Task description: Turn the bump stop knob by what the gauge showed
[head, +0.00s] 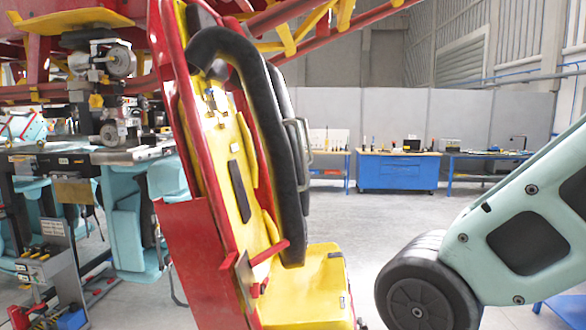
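I cannot make out the bump stop knob or a gauge for certain in the head view. A coaster seat with a red shell (200,240) and yellow lining (232,180) stands upright close in front, at the middle. A thick black over-shoulder restraint (262,110) curves down over it, with a metal grab handle (300,143) on its right side. A small red lever (270,252) sticks out low on the seat, beside a grey metal plate (246,278). My gripper is not in view, so its state and distance from the seat do not show.
A workbench with metal fittings (130,155) and teal parts (128,225) stands at the left, with a grey control box (45,262) below. Red and yellow track beams cross overhead. A blue cabinet (397,172) stands at the back. Open grey floor (375,215) lies right of the seat.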

